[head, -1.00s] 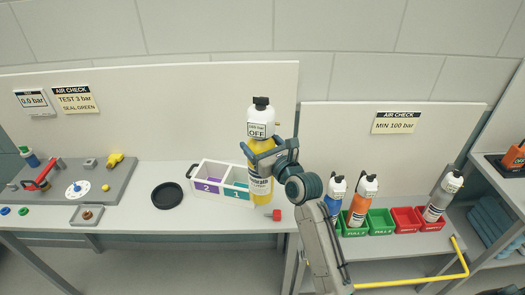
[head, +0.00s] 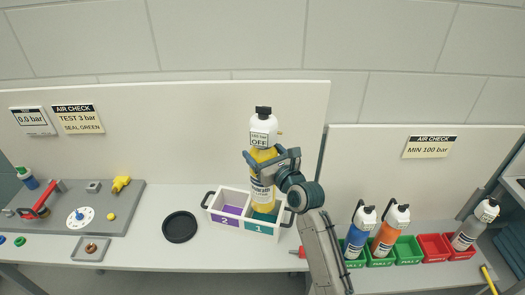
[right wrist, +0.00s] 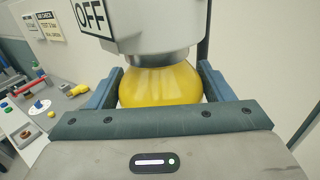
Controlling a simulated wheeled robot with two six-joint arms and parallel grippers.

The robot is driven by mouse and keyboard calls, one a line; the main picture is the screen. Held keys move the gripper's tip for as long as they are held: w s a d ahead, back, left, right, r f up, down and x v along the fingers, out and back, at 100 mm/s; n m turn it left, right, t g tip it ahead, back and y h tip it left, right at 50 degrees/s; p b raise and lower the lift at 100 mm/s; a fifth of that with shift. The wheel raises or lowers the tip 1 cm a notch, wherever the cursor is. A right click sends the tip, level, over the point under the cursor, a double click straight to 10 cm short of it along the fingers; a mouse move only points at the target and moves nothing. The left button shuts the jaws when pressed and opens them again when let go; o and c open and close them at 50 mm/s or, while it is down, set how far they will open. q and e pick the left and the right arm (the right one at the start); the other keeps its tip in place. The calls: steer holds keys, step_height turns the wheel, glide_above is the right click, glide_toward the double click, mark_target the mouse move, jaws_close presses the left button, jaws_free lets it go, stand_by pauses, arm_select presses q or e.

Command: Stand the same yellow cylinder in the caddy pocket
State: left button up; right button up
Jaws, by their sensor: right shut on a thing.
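The yellow cylinder (head: 263,190) has a white top with a black cap and a label reading OFF. My right gripper (head: 273,162) is shut around its upper body, which also shows as a yellow shoulder (right wrist: 160,83) between the fingers in the right wrist view. The cylinder is upright. The white caddy (head: 232,228) has a purple pocket marked 2 and a teal pocket marked 1. In the head view the cylinder's lower end is over or in pocket 1; I cannot tell whether it touches the floor of the pocket. My left gripper is not in view.
A black round dish (head: 180,227) lies left of the caddy. A grey board (head: 75,222) with a dial, red lever and yellow fitting is further left. Blue, orange and grey cylinders stand in green and red trays (head: 408,250) at right. A red piece (head: 299,252) lies beside my arm.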

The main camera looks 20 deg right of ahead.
steer(key=shift+s+d+r, duration=0.1)
steer(key=shift+s+r, duration=0.05)
steer(key=shift+s, duration=0.1)
steer(key=shift+s+f, duration=0.15)
steer(key=shift+f, duration=0.1)
arm_select(q)
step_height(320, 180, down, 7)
steer(key=b, duration=0.7)
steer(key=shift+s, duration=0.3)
arm_select(e)
step_height(320, 180, down, 9)
steer(key=shift+w+f, duration=0.2)
steer(key=shift+w, duration=0.1)
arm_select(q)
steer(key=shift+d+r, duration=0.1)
